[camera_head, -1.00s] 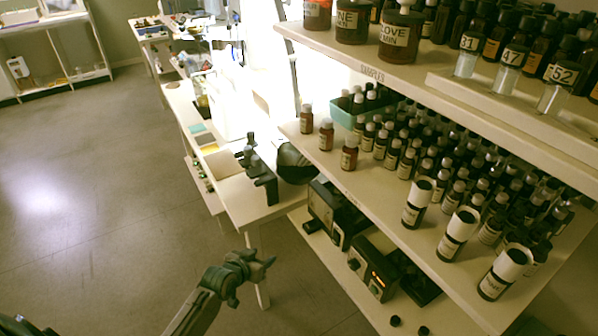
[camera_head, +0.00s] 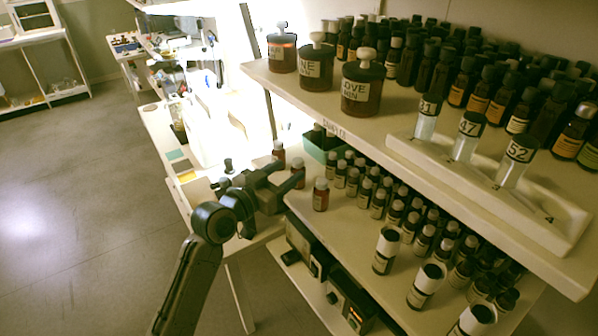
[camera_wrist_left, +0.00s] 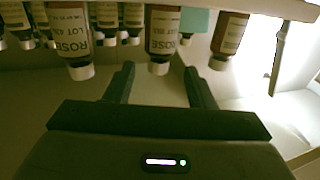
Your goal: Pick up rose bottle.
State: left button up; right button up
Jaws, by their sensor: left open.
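Three amber bottles with white caps stand in a line at the left end of the middle shelf: a near one (camera_head: 320,196), a middle one (camera_head: 298,171) and a far one (camera_head: 278,151). The left wrist view is upside down. My left gripper (camera_head: 284,182) is open and empty at the shelf's edge. Its fingers (camera_wrist_left: 159,72) point at the middle rose bottle, one on each side of its line. Contact is not visible.
A green box (camera_head: 320,145) and rows of dark bottles (camera_head: 400,205) fill the shelf behind. The upper shelf (camera_head: 330,125) overhangs them, with large labelled jars (camera_head: 362,85). Devices (camera_head: 345,300) sit below. Open floor (camera_head: 80,200) lies left.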

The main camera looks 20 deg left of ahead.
aim_at(295, 168)
pick_arm(q)
jog(key=shift+w+d+r, duration=0.1)
jog(key=shift+w+r, duration=0.05)
jog(key=shift+r, duration=0.05)
jog(key=p+x, duration=0.2)
jog(key=x, duration=0.2)
jog(key=shift+w+d+f+p, duration=0.1)
jog(key=shift+w+f+p, duration=0.05)
jog(key=shift+p, duration=0.15)
jog(key=shift+w+d+f, duration=0.1)
jog(key=shift+w, duration=0.1)
jog(key=shift+s, duration=0.15)
jog(key=shift+c, duration=1.3)
grip_shut()
